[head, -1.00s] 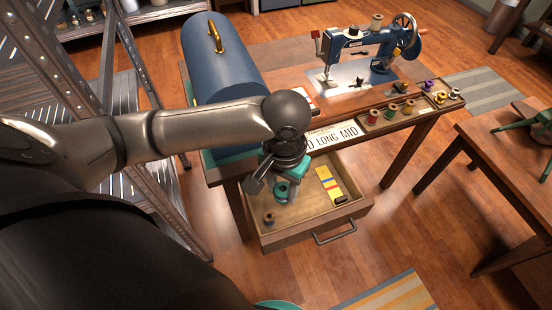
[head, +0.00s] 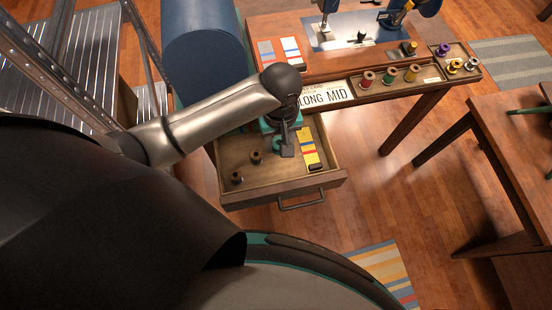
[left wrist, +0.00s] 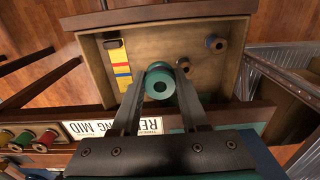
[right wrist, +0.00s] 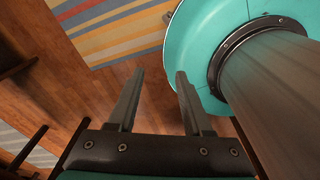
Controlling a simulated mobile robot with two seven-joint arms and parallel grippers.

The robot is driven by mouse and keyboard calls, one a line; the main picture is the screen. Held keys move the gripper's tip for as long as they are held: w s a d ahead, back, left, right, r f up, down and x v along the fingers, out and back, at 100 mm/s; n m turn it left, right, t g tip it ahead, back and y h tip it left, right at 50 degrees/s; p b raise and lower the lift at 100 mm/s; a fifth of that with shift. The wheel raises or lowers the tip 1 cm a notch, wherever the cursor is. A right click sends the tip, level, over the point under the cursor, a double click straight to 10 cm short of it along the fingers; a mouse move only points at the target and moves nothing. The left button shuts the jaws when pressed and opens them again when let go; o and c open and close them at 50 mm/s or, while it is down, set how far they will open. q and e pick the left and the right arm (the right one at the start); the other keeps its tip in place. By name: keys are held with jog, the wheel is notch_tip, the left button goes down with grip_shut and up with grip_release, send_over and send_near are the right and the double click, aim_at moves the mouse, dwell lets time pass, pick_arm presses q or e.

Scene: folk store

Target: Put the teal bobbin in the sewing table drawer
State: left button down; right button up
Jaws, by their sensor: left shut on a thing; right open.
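The teal bobbin (left wrist: 160,84) is held between the fingertips of my left gripper (left wrist: 158,98) in the left wrist view. In the head view, my left gripper (head: 285,146) is over the open drawer (head: 290,187), and the teal bobbin (head: 277,143) shows partly behind the fingers. I cannot tell whether the bobbin touches the drawer floor. The drawer juts out from the front of the sewing table (head: 345,92). My right gripper (right wrist: 155,88) is open and empty above the wooden floor in the right wrist view.
Coloured spools (head: 388,76) stand in a tray on the table. A blue rounded case (head: 200,45) stands behind my left arm. Another wooden table (head: 500,150) stands at the right.

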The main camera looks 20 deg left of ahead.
pick_arm(q)
jog(key=b, duration=0.4)
send_over(279, 172)
notch_tip(279, 172, down, 10)
jog(key=shift+f, duration=1.1)
notch_tip(279, 172, down, 3)
jog(key=shift+r+b, duration=0.15)
jog(key=shift+b, duration=0.75)
jog(key=shift+f, duration=0.4)
jog(key=c, duration=0.8)
grip_release()
jog(key=o, duration=0.4)
pick_arm(e)
notch_tip(279, 172, down, 6)
jog(key=w+d, duration=0.1)
jog(key=w, duration=0.2)
jog(key=shift+d+f, duration=0.25)
jog(key=shift+d, duration=0.1)
